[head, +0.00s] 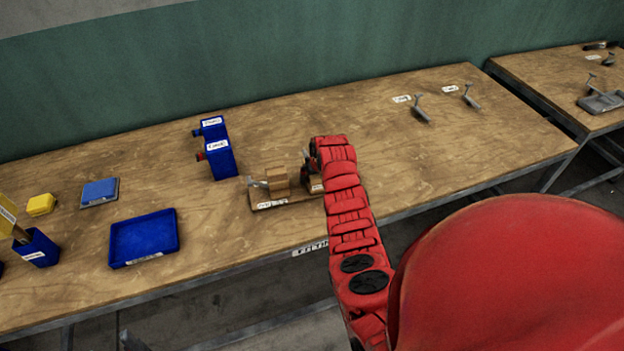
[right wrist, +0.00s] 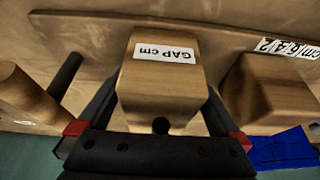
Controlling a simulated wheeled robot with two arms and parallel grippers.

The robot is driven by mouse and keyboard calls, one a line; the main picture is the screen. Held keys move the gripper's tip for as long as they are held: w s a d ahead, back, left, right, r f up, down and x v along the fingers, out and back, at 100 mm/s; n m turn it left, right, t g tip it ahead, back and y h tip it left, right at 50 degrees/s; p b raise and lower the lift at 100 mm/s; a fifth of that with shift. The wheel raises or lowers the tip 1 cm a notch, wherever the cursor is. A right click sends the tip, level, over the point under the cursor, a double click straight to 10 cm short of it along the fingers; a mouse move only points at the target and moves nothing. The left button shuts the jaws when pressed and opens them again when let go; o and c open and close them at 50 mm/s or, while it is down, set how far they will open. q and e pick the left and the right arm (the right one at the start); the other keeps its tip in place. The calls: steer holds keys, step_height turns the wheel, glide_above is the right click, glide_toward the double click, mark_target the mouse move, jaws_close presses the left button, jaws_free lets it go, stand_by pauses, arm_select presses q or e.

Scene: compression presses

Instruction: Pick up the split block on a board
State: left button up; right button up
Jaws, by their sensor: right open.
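The wooden board (head: 256,199) lies on the table and carries a wooden block (head: 278,180) on its left part. More wooden block (head: 316,186) shows at its right end, partly hidden by my right arm. In the right wrist view a block labelled "GAP cm" (right wrist: 160,88) stands on the board (right wrist: 85,28), with another block (right wrist: 272,88) apart on the right. My right gripper (right wrist: 162,112) is open, its dark fingers on either side of the labelled block; contact cannot be told. In the head view it (head: 311,168) is mostly hidden. My left gripper is not in view.
A blue tray (head: 144,239), a blue sponge-like block (head: 99,192) and a yellow piece (head: 41,204) are left. Metal clamps (head: 421,110) lie far right.

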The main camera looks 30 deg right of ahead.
steer(key=shift+c, duration=0.2)
jaws_close()
stand_by(0.3)
steer(key=shift+r, duration=0.1)
